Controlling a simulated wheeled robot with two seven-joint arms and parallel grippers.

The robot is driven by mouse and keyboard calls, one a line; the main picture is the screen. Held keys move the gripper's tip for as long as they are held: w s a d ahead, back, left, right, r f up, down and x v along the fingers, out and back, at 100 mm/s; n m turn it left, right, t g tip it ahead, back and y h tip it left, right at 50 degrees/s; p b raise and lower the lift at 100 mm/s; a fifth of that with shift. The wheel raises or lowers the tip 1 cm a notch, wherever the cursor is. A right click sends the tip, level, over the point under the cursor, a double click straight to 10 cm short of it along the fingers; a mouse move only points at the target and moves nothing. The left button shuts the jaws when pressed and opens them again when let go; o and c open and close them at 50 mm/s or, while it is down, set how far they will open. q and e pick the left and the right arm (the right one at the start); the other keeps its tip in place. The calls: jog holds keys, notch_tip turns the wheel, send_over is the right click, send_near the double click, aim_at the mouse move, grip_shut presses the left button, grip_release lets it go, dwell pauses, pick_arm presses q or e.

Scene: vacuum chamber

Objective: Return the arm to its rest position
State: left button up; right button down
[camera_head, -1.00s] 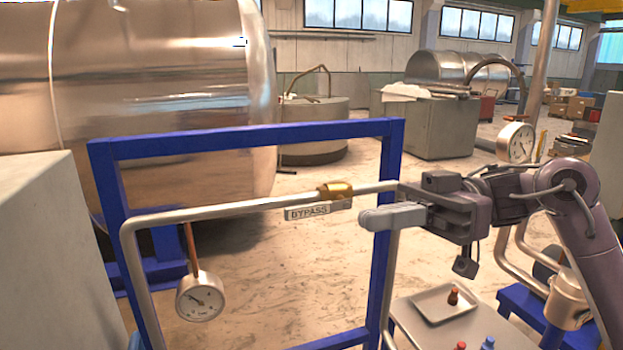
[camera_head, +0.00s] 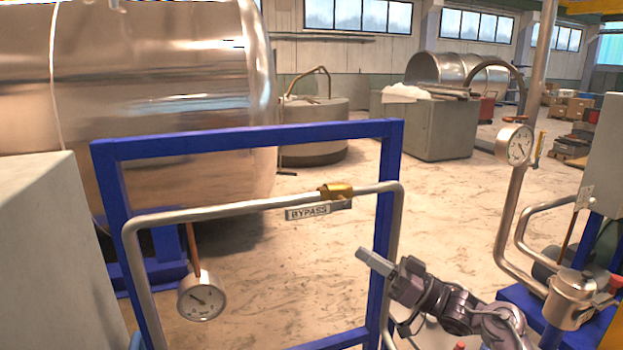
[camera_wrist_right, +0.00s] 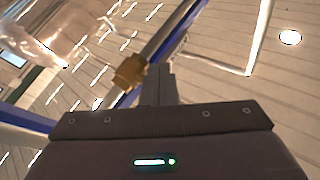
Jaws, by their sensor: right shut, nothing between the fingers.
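My right gripper (camera_head: 376,262) is at the lower right in the head view, below the bypass pipe and in front of the right post of the blue frame. Its fingers are shut with nothing between them, pointing up and to the left. In the right wrist view the shut fingers (camera_wrist_right: 159,84) point up the picture, with a brass valve fitting (camera_wrist_right: 130,72) on the pipe beyond. My right arm (camera_head: 465,312) is folded low, at the bottom of the head view. My left gripper is not in view.
The blue frame (camera_head: 250,137) carries the bypass pipe (camera_head: 235,208) with its brass valve (camera_head: 335,190) and BYPASS label (camera_head: 308,212). A gauge (camera_head: 201,296) hangs at the lower left. Another gauge (camera_head: 515,145) and a metal pot (camera_head: 572,300) stand to the right.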

jog(key=w+d+m+t+h, duration=0.3)
jog(key=w+d+t+h, duration=0.6)
jog(key=w+d+h, duration=0.2)
jog(key=w+d+f+m+h, duration=0.2)
jog(key=w+d+m+h, duration=0.1)
jog(key=d+h, duration=0.85)
jog(key=s+a+f+g+y+b, duration=0.1)
jog(key=s+f+g, duration=0.15)
jog(key=f, duration=1.35)
jog(key=s+a+f+g+b, duration=0.15)
jog(key=s+f, duration=0.25)
jog(key=f, duration=1.2)
jog(key=s+a+f+m+g+b, duration=0.1)
jog(key=s+f+g, duration=0.2)
jog(key=s+f, duration=1.05)
jog(key=s+a+f+g+b, duration=0.15)
jog(key=s+f+g, duration=0.25)
jog(key=s+f, duration=0.9)
jog(key=s+a+f+g, duration=0.2)
jog(key=s+f, duration=0.4)
jog(key=s, duration=0.5)
jog(key=s+a+f+g+b, duration=0.1)
jog(key=s+f+g, duration=0.1)
jog(key=s+f, duration=0.5)
jog(key=s+a+f+g+y+b, duration=0.1)
jog(key=s+f, duration=0.6)
jog(key=s, duration=0.8)
jog(key=shift+s+a+g, duration=0.4)
jog(key=shift+a+g, duration=0.3)
jog(key=shift+a, duration=0.15)
